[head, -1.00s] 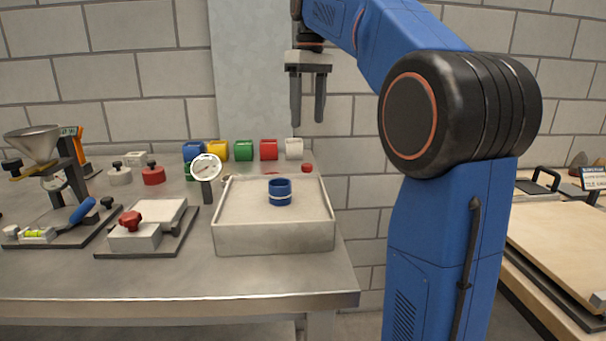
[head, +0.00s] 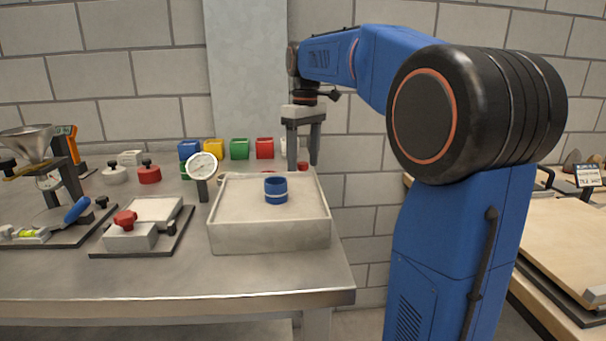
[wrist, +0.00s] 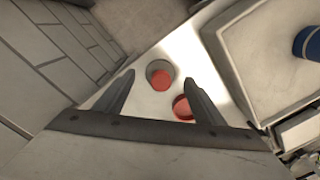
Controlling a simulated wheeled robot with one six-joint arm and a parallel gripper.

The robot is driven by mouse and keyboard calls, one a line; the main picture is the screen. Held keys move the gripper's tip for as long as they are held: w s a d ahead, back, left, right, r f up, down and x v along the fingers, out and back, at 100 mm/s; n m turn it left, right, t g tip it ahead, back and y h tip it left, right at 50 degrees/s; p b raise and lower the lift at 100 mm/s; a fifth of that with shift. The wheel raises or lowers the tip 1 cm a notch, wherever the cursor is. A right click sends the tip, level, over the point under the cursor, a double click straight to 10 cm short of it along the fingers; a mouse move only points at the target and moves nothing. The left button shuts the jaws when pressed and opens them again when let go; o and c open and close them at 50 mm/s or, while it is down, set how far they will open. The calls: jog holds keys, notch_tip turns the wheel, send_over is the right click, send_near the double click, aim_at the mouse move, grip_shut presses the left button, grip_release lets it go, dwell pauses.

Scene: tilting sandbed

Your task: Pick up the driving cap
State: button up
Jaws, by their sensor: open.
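No piece is marked as the driving cap, so I cannot tell for sure which one it is. A small red round piece (wrist: 162,81) sits at a grey round piece, between my fingertips in the wrist view. It also shows as a red spot in the head view (head: 303,167). A second red round piece (wrist: 182,108) lies nearer my right finger, partly hidden by it. My gripper (wrist: 160,76) is open and empty, pointing down above the bench's back right corner; it also shows in the head view (head: 303,168). A blue ringed cylinder (head: 276,190) stands in the sand tray.
The pale sand tray (head: 268,238) is close beside my gripper. Coloured bins (head: 239,149) line the back of the bench. A dial gauge (head: 202,166) stands left of the tray. The block wall (head: 350,130) is close behind. The bench front (head: 200,277) is clear.

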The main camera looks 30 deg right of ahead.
jog(key=shift+f, duration=1.1)
jog(key=c, duration=1.1)
